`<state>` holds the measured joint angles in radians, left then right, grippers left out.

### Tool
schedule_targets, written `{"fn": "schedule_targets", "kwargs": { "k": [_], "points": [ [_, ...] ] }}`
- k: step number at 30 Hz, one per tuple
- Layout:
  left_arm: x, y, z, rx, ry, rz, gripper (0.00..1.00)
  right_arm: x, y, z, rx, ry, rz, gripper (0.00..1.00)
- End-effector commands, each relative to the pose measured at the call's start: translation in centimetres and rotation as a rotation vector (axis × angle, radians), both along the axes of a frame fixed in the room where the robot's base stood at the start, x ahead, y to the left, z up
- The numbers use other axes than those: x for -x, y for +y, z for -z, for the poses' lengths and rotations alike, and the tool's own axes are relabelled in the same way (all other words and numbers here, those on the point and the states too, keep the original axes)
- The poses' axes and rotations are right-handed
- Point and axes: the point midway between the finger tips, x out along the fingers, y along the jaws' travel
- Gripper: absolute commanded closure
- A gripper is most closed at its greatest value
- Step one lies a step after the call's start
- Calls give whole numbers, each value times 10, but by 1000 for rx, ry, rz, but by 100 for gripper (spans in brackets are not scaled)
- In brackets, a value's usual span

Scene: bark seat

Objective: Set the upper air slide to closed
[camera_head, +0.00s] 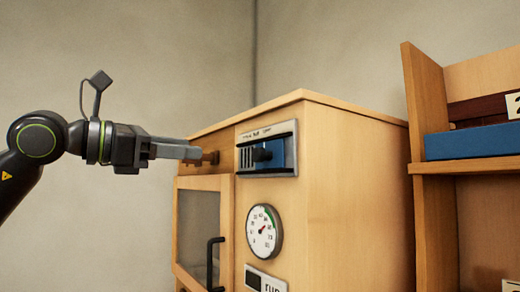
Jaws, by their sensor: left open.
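The upper air slide (277,152) is a blue plate with a dark knob (262,154) in a grey metal frame, high on the front of a wooden cabinet. Dark vent slots (245,157) show at the left of the frame, and the blue plate covers the right part. Small lettering above it is too small to read. My left gripper (192,153) comes in from the left, level with the slide and apart from its knob. Its fingers point right, open and empty. My right gripper is out of view.
A brown peg (212,158) sticks out of the cabinet (355,190) close to my left fingertips. Below are a glazed door (198,235) with a black handle (211,262), a round dial (264,231) and a label plate. A shelf holds a blue box (470,143) at right.

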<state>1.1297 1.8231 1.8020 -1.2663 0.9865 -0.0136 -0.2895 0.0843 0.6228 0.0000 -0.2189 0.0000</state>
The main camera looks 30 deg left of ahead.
Motion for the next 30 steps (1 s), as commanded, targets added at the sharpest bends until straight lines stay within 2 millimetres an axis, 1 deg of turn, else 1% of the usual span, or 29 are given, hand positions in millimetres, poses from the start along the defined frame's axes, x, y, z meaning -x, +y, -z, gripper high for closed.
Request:
{"fn": "schedule_targets", "kwargs": {
  "k": [1,3,6,9,15,17,21,30],
  "points": [
    [-9,-4,-4,-1,3,5,50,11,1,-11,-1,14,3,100],
    [-19,-8,-5,1,3,5,50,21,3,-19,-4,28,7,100],
    [-32,-14,-5,2,4,6,50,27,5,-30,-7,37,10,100],
    [-45,-20,-5,2,3,8,50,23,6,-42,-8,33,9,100],
    [-70,-30,-5,3,2,8,50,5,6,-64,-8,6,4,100],
    [-77,-33,-5,2,3,8,50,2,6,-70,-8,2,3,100],
    [-93,-40,-5,4,2,8,50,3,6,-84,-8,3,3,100],
    [-125,-53,-4,5,1,8,50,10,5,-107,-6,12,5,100]
  ]
}}
